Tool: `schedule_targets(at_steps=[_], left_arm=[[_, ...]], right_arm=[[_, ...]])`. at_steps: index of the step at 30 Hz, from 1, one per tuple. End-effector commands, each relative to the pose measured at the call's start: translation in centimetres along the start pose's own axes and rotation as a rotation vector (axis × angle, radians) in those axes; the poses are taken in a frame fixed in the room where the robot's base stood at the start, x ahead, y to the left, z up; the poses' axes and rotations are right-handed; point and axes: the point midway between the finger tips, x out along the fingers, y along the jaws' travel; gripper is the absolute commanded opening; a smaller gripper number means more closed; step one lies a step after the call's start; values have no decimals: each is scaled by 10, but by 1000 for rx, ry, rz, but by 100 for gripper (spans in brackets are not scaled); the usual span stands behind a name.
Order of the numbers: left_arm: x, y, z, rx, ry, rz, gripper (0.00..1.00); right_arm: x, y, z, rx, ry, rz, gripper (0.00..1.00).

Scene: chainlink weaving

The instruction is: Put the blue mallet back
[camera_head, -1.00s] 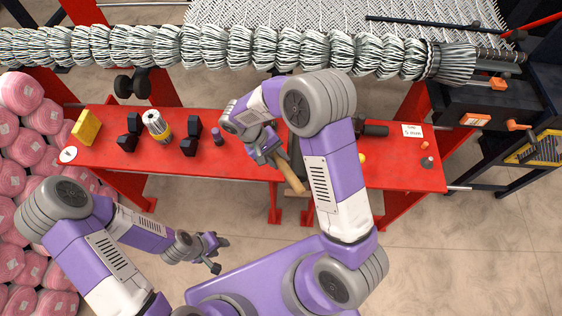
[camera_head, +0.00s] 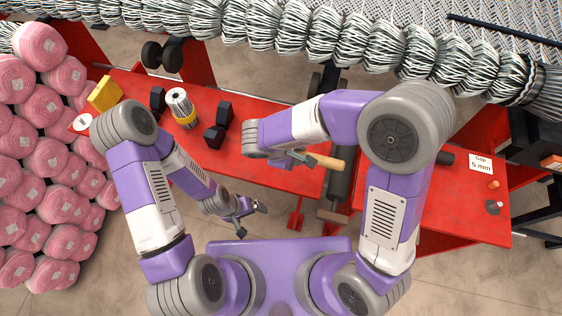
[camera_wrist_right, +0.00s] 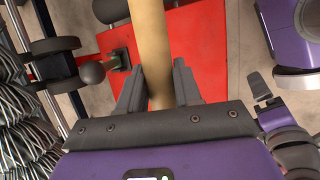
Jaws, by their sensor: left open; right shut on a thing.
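My right gripper (camera_head: 298,157) is shut on a tan wooden handle (camera_head: 328,163) over the red table (camera_head: 275,178). In the right wrist view the handle (camera_wrist_right: 152,45) stands between the two dark fingers (camera_wrist_right: 158,92) and runs out of the top of the picture. No blue mallet head shows in either view, so I cannot tell the colour of the tool's head. My left gripper (camera_head: 248,207) is open and empty in front of the table's near edge.
On the table stand dark hex blocks (camera_head: 218,127), a silver and yellow cylinder (camera_head: 181,107), a yellow block (camera_head: 104,93) and a gap sign (camera_head: 480,164). A dark cylinder (camera_head: 341,185) lies near the handle. Pink rolls (camera_head: 50,150) are stacked at left.

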Motion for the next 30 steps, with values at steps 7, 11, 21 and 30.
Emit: schedule_targets(at_steps=[7, 11, 21, 30], left_arm=[[17, -6, 0, 0, -1, 0, 100], [20, -8, 0, 0, -1, 0, 100], [34, -12, -1, 0, 0, 0, 100], [34, -13, -1, 0, 0, 0, 100]], right_arm=[[40, -20, -15, -10, 2, 1, 0], [49, -24, -18, -6, 2, 2, 0], [82, -40, -29, -5, 1, 0, 0], [82, -39, -30, -4, 2, 1, 0]])
